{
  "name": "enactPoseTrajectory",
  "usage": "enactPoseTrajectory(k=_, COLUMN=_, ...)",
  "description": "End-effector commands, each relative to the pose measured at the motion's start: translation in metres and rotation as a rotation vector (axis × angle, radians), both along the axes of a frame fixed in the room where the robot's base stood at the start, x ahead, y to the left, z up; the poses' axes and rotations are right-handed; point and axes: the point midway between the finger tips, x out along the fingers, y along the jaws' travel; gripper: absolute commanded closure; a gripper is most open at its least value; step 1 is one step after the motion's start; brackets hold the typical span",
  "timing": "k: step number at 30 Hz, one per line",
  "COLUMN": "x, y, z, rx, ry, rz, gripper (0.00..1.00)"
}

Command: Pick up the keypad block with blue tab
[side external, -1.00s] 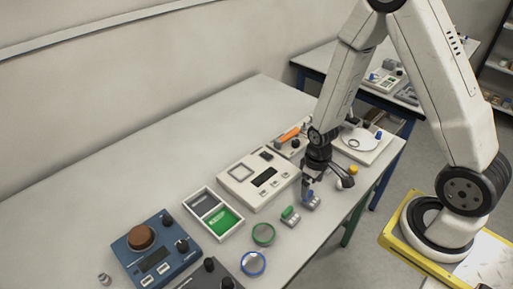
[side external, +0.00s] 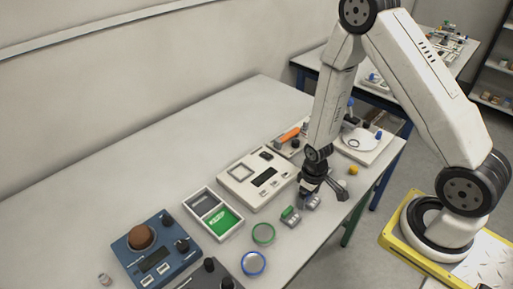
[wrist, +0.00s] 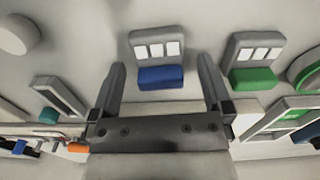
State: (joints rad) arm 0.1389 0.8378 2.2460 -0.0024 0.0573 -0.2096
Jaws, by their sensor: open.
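The keypad block with blue tab (wrist: 157,58) is grey with three white keys, and in the wrist view it lies between and beyond my fingertips. In the side external view the same block (side external: 314,203) stands near the table's front edge, its blue tab hidden by my gripper. My gripper (wrist: 162,66) is open, with a finger to each side of the block and nothing held. In the side external view my gripper (side external: 306,204) points down right at the block; I cannot tell whether they touch.
A similar block with a green tab (side external: 290,215) stands close by to the left; it also shows in the wrist view (wrist: 252,61). Green (side external: 263,233) and blue (side external: 253,263) rings lie further left.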

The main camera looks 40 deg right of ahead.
Motion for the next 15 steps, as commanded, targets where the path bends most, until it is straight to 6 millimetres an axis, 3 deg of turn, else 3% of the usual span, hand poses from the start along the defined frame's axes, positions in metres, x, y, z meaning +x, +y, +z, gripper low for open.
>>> enactPoseTrajectory(k=11, x=0.0000, y=0.0000, z=0.0002, rx=0.000, ry=0.000, rz=0.000, gripper=0.00)
enactPoseTrajectory(k=12, x=0.0000, y=0.0000, z=0.0002, rx=0.000, ry=0.000, rz=0.000, gripper=0.03)
enactPoseTrajectory(k=15, x=0.0000, y=0.0000, z=0.0003, rx=0.000, ry=0.000, rz=0.000, gripper=0.35)
